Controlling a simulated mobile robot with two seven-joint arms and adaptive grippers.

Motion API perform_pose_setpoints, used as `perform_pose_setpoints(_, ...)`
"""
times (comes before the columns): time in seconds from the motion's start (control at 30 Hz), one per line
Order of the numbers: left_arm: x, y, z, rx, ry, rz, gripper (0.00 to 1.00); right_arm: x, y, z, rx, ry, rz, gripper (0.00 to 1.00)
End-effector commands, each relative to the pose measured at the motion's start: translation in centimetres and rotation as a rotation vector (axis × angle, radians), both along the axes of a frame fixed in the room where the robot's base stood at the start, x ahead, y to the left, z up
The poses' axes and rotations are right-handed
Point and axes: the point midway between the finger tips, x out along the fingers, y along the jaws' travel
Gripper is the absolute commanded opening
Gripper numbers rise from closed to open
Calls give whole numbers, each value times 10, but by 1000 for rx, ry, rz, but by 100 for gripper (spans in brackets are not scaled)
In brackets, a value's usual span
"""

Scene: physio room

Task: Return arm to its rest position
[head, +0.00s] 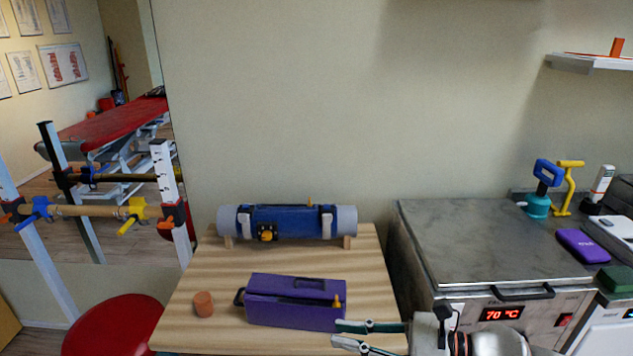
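My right gripper (338,333) is at the bottom of the head view, over the front right of the wooden table (200,283). It comes in from the lower right with its fingers pointing left. The two fingers are apart, with table surface visible between them and nothing held. Its fingertips are just in front of and to the right of a purple box (290,316) with a small yellow peg; I cannot tell whether they touch it. My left gripper is not in view.
A blue and grey cylinder device (289,222) lies at the table's back. A small orange cylinder (203,304) stands left of the purple box. A metal-topped heater unit (480,240) reading 70 °C stands at right. A red stool (113,325) is at lower left.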

Motion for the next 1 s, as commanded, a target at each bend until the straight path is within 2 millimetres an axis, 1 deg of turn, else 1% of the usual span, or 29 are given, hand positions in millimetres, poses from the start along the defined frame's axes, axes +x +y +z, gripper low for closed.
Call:
perform_pose_setpoints(0.03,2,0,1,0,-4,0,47,-2,7,0,69,82,-28,14)
perform_pose_setpoints(0.1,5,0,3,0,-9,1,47,-1,15,3,173,207,-74,14)
perform_pose_setpoints(0.17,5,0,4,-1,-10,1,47,1,19,4,274,331,-121,14)
perform_pose_setpoints(0.27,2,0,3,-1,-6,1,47,7,21,2,473,579,-216,14)
perform_pose_setpoints(0.3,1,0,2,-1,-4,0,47,11,19,-2,562,689,-260,14)
perform_pose_setpoints(0.37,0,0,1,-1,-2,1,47,17,12,-11,695,853,-329,14)
perform_pose_setpoints(0.4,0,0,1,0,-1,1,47,20,7,-18,787,964,-375,14)
perform_pose_setpoints(0.47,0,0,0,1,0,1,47,23,-4,-34,926,1129,-445,14)
perform_pose_setpoints(0.5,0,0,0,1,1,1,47,24,-13,-47,1021,1238,-493,14)
perform_pose_setpoints(0.57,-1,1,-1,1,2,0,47,23,-27,-70,1165,1397,-570,14)
perform_pose_setpoints(0.6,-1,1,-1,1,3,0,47,20,-38,-87,1264,1500,-624,14)
perform_pose_setpoints(0.67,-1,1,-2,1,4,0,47,12,-55,-117,1420,1650,-705,14)
perform_pose_setpoints(0.7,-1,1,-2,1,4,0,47,4,-66,-138,1526,1746,-761,14)
perform_pose_setpoints(0.77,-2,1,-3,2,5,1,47,-12,-84,-170,1694,1879,-848,14)
perform_pose_setpoints(0.8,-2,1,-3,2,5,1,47,-25,-95,-191,1803,1954,-901,14)
perform_pose_setpoints(0.87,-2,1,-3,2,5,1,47,-45,-109,-218,1951,2045,-974,14)
perform_pose_setpoints(0.9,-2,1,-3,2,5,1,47,-59,-117,-234,2041,2091,-1016,14)
perform_pose_setpoints(0.93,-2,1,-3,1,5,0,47,-68,-122,-244,-2073,-2091,1031,14)
perform_pose_setpoints(1.0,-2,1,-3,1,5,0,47,-88,-132,-264,-2017,-1966,997,14)
